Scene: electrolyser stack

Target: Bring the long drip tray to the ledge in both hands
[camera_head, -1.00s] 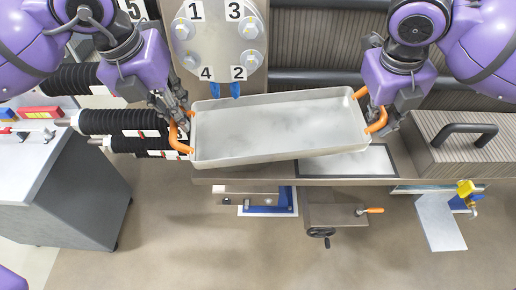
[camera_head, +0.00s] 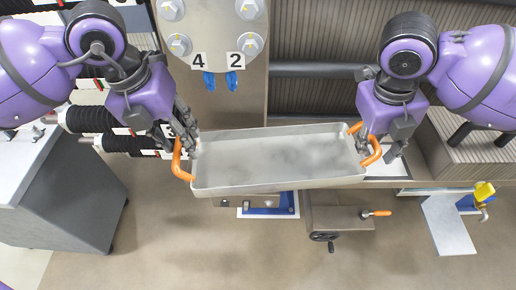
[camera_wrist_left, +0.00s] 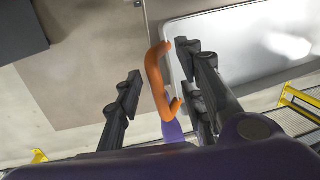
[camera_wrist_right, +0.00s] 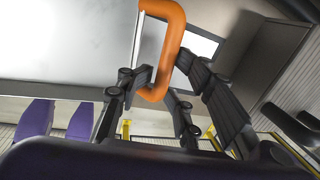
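The long drip tray (camera_head: 280,186) is a shallow grey metal pan with an orange handle at each end. It lies across the middle of the head view, slightly slanted, its right end higher in the picture. My left gripper (camera_head: 184,138) is at the left handle (camera_head: 181,163); in the left wrist view its fingers lie on both sides of that handle (camera_wrist_left: 157,78), with some gap showing. My right gripper (camera_head: 370,143) has its fingers around the right handle (camera_wrist_right: 166,75), close against it. The ledge (camera_head: 410,184) runs behind and partly beneath the tray, mostly hidden by it.
A bolted end plate (camera_head: 222,20) with labels 4 and 2 and two blue fittings stands behind the tray. A ribbed box (camera_head: 460,165) is at the right. A grey cabinet (camera_head: 60,205) is at the left. A crank unit (camera_head: 338,215) sits below the ledge. Open floor lies in front.

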